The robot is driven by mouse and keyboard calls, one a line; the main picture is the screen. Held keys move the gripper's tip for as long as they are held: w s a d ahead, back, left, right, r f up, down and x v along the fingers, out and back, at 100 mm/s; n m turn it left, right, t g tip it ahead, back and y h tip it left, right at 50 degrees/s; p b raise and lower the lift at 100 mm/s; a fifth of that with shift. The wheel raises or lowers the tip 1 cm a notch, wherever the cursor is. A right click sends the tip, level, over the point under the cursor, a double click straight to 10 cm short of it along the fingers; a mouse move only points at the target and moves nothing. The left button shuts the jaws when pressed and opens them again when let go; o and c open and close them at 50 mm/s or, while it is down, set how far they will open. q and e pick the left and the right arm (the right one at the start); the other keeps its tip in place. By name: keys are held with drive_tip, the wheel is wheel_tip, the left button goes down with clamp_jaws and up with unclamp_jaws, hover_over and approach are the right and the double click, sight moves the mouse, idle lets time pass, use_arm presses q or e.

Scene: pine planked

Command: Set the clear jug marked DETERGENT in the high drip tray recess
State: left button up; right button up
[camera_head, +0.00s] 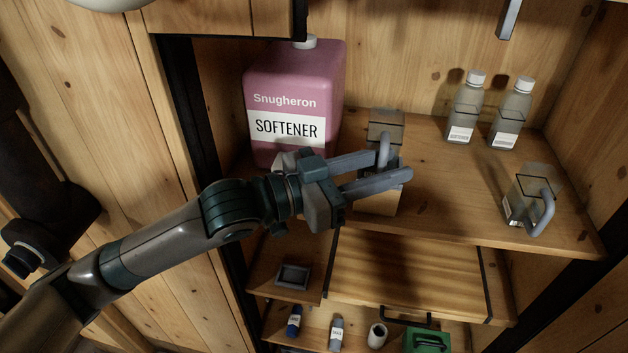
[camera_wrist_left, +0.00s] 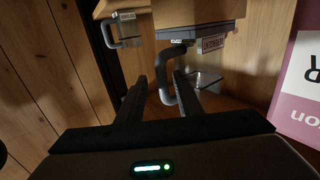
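The arm and fingers hide part of the jug. A small dark rimmed tray (camera_head: 293,276) lies in a lower left compartment; I cannot tell whether it is the high recess. My right gripper is out of view.
The pink softener container (camera_head: 290,105) stands close behind my left wrist. A second clear jug (camera_head: 520,200) stands at the shelf's right, with two capped bottles (camera_head: 463,110) behind. Below are a wooden board (camera_head: 405,272), small bottles (camera_head: 336,335) and a green box (camera_head: 427,341).

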use_arm(q)
drive_tip(key=shift+s+a+f, duration=0.1)
drive_tip(key=shift+a, duration=0.35)
drive_tip(key=b+v, duration=0.5)
drive_tip(key=v, duration=1.1)
drive_tip(key=shift+a, duration=0.25)
